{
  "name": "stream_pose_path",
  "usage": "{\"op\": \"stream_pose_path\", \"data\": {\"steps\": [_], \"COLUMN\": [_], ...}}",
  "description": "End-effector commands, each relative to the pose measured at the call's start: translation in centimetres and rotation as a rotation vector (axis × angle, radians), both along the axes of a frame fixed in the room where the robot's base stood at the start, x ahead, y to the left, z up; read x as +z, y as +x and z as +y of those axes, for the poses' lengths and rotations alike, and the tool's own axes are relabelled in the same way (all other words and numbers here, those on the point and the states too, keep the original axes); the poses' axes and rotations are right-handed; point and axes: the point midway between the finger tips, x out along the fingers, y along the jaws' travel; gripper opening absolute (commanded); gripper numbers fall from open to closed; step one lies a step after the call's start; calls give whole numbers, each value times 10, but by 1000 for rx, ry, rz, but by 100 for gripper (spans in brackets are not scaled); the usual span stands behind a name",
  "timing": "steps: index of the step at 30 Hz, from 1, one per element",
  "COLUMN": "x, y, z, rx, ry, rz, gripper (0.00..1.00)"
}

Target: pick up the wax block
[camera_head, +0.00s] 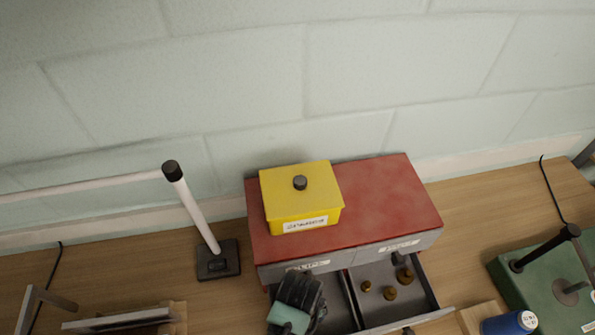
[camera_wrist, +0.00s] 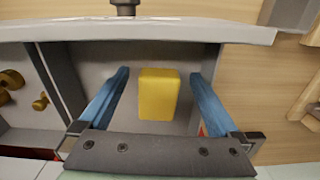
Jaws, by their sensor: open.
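The wax block, a yellow block with rounded edges (camera_wrist: 159,97), lies on the grey floor of an open drawer (camera_wrist: 100,57) in the wrist view. My gripper (camera_wrist: 159,78) is open, with one blue finger on each side of the block and a visible gap to both. In the head view my gripper (camera_head: 292,312) is over the left compartment of the open drawer (camera_head: 418,318). It hides that compartment's contents, so the block does not show there.
A red-topped cabinet (camera_head: 390,195) carries a yellow lidded box (camera_head: 290,205). Brass pieces (camera_head: 390,293) lie in the drawer's right compartment, behind a divider. A white post (camera_head: 195,215) stands at left; a green device (camera_head: 535,280) and blue cylinder (camera_head: 510,323) are at right.

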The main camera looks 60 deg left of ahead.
Motion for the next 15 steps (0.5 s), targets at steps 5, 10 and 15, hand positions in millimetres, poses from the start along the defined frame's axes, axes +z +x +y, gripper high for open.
{"op": "stream_pose_path", "data": {"steps": [5, 10, 15], "x": [-6, -5, -5], "y": [0, 0, 0], "z": [0, 0, 0], "rx": [-1, -1, 0], "ry": [0, 1, 1], "rz": [-1, 0, 0], "gripper": [98, 92, 62]}}
